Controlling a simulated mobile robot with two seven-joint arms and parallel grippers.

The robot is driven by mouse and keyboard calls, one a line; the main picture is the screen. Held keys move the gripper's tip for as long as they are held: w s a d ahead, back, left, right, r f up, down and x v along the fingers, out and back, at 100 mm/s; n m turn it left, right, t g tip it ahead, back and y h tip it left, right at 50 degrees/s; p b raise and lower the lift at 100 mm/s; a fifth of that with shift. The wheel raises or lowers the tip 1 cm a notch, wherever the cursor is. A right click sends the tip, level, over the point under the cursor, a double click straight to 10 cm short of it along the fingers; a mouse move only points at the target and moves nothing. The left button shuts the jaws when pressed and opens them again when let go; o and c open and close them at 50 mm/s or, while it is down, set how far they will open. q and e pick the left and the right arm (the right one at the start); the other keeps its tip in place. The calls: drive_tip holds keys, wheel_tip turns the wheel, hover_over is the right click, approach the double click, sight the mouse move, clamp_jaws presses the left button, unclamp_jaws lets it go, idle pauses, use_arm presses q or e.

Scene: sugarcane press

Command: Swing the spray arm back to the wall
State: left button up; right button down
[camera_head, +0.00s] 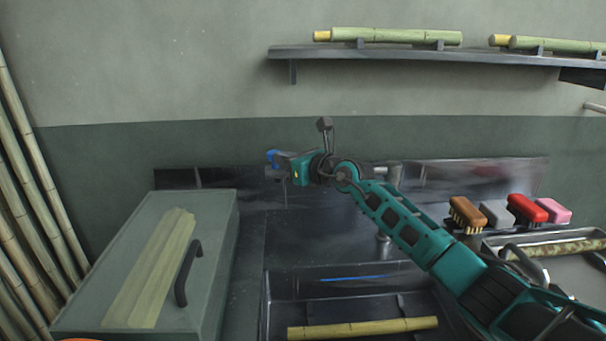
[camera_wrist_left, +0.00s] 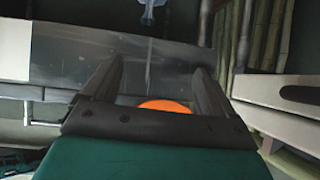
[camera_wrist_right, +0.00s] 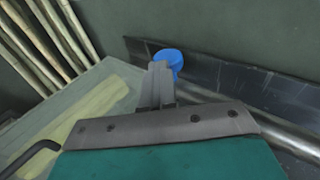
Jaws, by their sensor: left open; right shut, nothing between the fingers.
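The spray arm looks like a metal pipe (camera_head: 388,172) above the sink, near the back wall, joined to an upright post (camera_head: 384,245). My right arm hides much of it. In the right wrist view this blue piece (camera_wrist_right: 168,60) sits just beyond the shut fingers (camera_wrist_right: 157,85), and a pipe (camera_wrist_right: 292,138) runs along the wall's dark panel. I cannot tell whether the fingers touch either. My left gripper (camera_wrist_left: 158,82) is open and empty; it is outside the head view.
A green-grey box (camera_head: 215,225) with a black handle stands left. A basin (camera_head: 345,290) with a cane piece lies front centre. Several brushes (camera_head: 525,208) sit at right. A shelf (camera_head: 400,54) holds cane above. An orange thing (camera_wrist_left: 165,105) shows behind the left fingers.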

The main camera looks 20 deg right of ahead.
drive_tip(key=shift+d+r, duration=0.1)
drive_tip(key=shift+r, duration=0.1)
drive_tip(key=v, duration=1.2)
drive_tip(key=shift+s+f+p, duration=0.2)
drive_tip(key=shift+s+p, duration=0.2)
drive_tip(key=shift+s, duration=0.05)
drive_tip(key=shift+d, duration=0.15)
